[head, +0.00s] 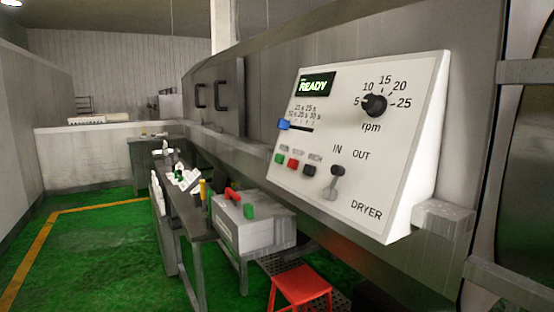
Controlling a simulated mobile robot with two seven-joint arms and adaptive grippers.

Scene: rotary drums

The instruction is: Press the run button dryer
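The dryer panel (412,135) is a white slanted box with "DRYER" at its lower right. It stands at the right in the head view. The run button (280,158) is the small green one at the left of a row of three, under a label that is hard to read. The red stop button (293,163) and the black inch button (310,170) sit to its right. The display (315,85) reads "READY". Neither of my grippers is in view, and nothing touches the run button.
The panel also bears a blue-tipped slider (284,124), an rpm dial (374,105) and an IN/OUT lever (335,182). Below stand a red stool (301,287) and a grey box (255,233) with a red handle. Green floor (95,252) is clear at the left.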

